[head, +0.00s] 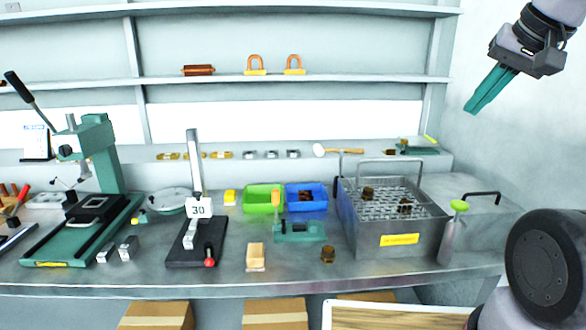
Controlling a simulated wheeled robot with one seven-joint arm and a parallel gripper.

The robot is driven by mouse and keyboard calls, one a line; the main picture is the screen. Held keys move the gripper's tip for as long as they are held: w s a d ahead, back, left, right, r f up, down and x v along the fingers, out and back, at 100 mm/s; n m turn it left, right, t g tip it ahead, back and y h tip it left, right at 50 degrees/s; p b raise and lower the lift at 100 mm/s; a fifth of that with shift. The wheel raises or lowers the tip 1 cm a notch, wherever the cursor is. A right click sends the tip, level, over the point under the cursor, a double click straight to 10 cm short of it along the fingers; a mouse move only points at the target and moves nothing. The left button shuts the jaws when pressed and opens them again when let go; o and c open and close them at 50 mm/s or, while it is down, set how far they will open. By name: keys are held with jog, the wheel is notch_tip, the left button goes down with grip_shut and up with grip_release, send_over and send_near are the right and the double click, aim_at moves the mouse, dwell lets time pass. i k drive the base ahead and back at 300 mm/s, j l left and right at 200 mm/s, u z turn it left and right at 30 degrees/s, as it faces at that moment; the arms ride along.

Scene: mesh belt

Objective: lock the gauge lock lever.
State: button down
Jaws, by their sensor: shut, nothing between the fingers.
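A gauge (192,160) with a grey upright column and a card reading 30 stands on a black base (185,248) on the bench, left of centre. A small lever with a red knob (209,262) shows at the front right of that base; it looks like the gauge lock lever, but its exact position is too small to tell. My gripper (474,108), with teal fingers, is shut and empty. It is raised at the upper right, far from the gauge and touching nothing.
A green press (95,150) stands left of the gauge. Green (264,197) and blue (306,197) bins, a wooden block (256,255) and a metal basket (375,238) are to its right. A spray bottle (450,235) stands nearer my arm. Shelves run behind the bench (300,285).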

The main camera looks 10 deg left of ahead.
aim_at(208, 247)
jog(key=j+u, duration=0.1)
jog(key=u, duration=1.25)
